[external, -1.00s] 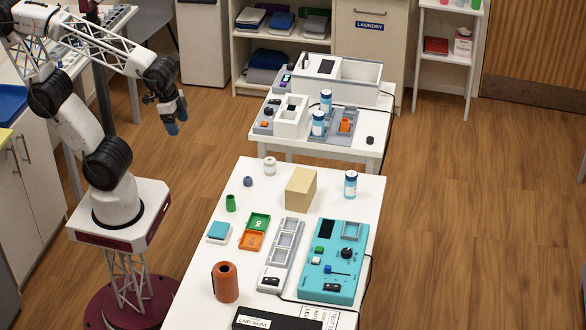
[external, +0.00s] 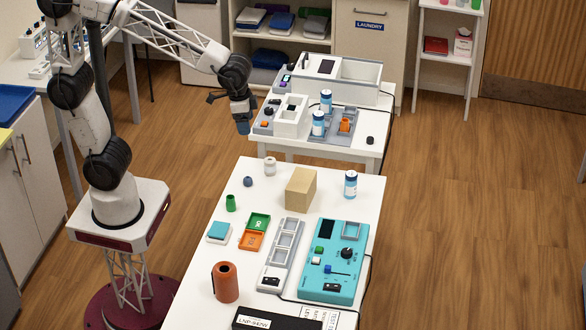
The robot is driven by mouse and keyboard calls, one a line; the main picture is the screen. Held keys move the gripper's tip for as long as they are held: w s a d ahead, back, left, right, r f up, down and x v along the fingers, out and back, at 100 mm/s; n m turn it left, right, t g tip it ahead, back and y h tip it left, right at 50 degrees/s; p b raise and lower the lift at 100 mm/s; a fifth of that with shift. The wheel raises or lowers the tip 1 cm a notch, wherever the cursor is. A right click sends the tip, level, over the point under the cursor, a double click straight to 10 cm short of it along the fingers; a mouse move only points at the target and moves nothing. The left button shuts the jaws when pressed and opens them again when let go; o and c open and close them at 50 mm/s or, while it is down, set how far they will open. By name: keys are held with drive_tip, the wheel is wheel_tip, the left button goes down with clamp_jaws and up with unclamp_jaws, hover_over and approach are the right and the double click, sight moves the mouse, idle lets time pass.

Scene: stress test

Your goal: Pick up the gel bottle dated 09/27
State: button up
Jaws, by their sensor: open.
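One bottle (external: 350,185) stands upright on the near table, right of a tan block. A second bottle (external: 318,124) and a third bottle (external: 326,101) stand upright on the far table. The dates on them are too small to read, so I cannot tell which is dated 09/27. My gripper (external: 243,128) is open and empty, pointing down in the air at the left edge of the far table. It is left of the bottles and apart from them.
The near white table (external: 205,290) holds a tan block (external: 301,189), a teal device (external: 334,262), a grey tray strip (external: 282,255) and an orange cylinder (external: 225,282). White boxy equipment (external: 291,115) stands between my gripper and the far bottles. A black knob (external: 370,140) lies at right.

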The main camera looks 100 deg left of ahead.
drive_tip(key=w+a+f+n, duration=0.1)
drive_tip(key=w+a+f, duration=0.2)
drive_tip(key=w, duration=0.5)
drive_tip(key=w+a+f+n, duration=0.15)
drive_tip(key=w+f, duration=0.25)
drive_tip(key=w, duration=0.5)
drive_tip(key=n+g, duration=0.1)
drive_tip(key=g, duration=0.1)
hover_over(351, 182)
drive_tip(key=s+a, duration=0.1)
wheel_tip(351, 182, down, 13)
drive_tip(key=shift+a+f, duration=0.1)
drive_tip(key=shift+f, duration=0.05)
drive_tip(key=shift+w+a+f, duration=0.2)
drive_tip(key=shift+w+f, duration=0.1)
drive_tip(key=shift+f, duration=0.1)
drive_tip(key=shift+f, duration=1.3)
drive_tip(key=shift+a+f, duration=0.15)
drive_tip(key=shift+f, duration=2.45)
